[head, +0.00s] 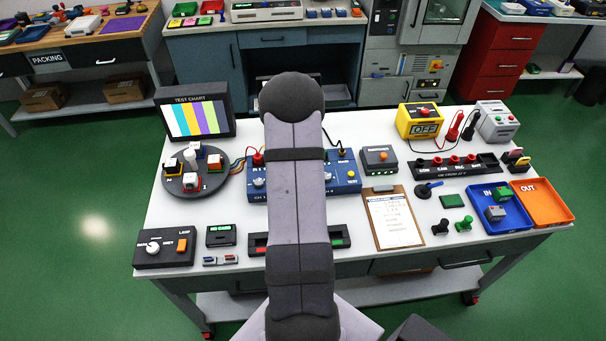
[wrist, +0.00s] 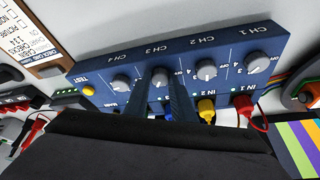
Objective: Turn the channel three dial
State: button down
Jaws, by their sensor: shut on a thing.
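The blue channel box (head: 346,187) stands mid-table in the head view, its middle hidden behind my arm. In the wrist view the box (wrist: 235,45) shows upside down with a row of grey dials, CH 1 to CH 4. My gripper (wrist: 165,84) has its two dark fingers at the channel three dial (wrist: 160,75), shut on it. The channel two dial (wrist: 207,70) is just to the right and the channel four dial (wrist: 121,83) to the left, both clear of the fingers. In the head view my gripper is hidden by my arm.
Yellow plug (wrist: 206,108) and red plug (wrist: 243,104) with cables sit along the box's edge. A yellow test button (wrist: 88,90) is at its left end. A clipboard (head: 394,217) lies right of the box, and a round turntable (head: 205,187) stands left.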

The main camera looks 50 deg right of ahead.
jog(key=shift+s+r+n+t+p, duration=0.1)
jog(key=shift+r+n+t+p, duration=0.15)
jog(key=shift+n+p, duration=0.95)
jog(key=shift+s+r+n+t+p, duration=0.1)
jog(key=shift+n+t+p, duration=0.2)
jog(key=shift+p, duration=1.75)
jog(key=shift+d+n+y+p, duration=0.1)
jog(key=shift+n+y+p, duration=0.2)
jog(key=shift+p, duration=1.35)
jog(key=shift+d+f+n+t+p, duration=0.1)
jog(key=shift+f+n+t+p, duration=0.3)
jog(key=shift+p, duration=0.45)
jog(key=c, duration=1.5)
grip_release()
jog(key=shift+r, duration=0.1)
jog(key=shift+v, duration=3.65)
jog(key=shift+w, duration=0.1)
